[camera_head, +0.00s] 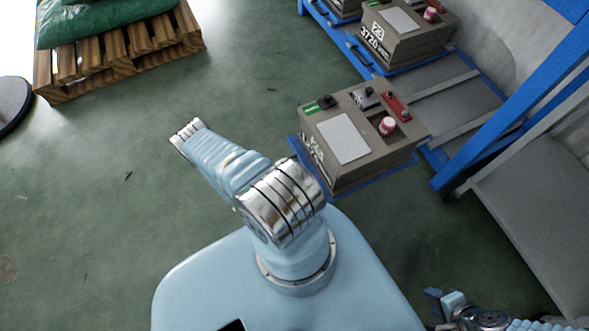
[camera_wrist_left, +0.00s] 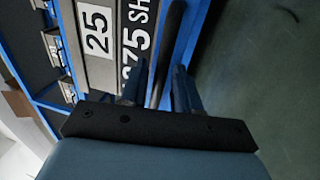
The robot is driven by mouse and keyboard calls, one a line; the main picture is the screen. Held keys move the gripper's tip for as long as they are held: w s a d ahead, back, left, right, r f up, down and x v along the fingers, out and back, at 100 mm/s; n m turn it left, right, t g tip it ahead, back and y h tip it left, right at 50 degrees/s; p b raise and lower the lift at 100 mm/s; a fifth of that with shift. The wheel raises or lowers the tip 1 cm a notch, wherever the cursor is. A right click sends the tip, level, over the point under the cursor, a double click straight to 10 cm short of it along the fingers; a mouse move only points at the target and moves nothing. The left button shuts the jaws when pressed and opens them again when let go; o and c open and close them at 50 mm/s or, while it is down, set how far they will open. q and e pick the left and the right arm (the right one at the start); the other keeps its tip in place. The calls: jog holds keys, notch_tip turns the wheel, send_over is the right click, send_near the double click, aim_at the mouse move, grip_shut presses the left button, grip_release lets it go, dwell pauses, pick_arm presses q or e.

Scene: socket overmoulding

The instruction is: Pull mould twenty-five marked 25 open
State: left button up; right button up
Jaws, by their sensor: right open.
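Mould twenty-five shows in the left wrist view as a grey front with a white plate marked 25 (camera_wrist_left: 95,32) and large white lettering beside it. A dark bar handle (camera_wrist_left: 176,30) runs along its front. My left gripper (camera_wrist_left: 161,82) is at this handle, with one finger on each side of the bar. Whether the fingers press on the bar cannot be told. In the head view I cannot make out the 25 mark or my left gripper. My right gripper (camera_head: 437,301) is open and empty at the bottom right, away from the moulds.
A grey-brown mould (camera_head: 342,138) sits on a blue drawer jutting from the blue rack (camera_head: 500,110). Another mould marked 3720 (camera_head: 405,28) stands behind it. A wooden pallet (camera_head: 125,52) with green sacks is at top left. The green floor between is clear.

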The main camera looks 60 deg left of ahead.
pick_arm(q)
jog(key=b+v, duration=0.2)
jog(key=v, duration=1.2)
jog(key=shift+w+r, duration=0.1)
jog(key=shift+r, duration=0.1)
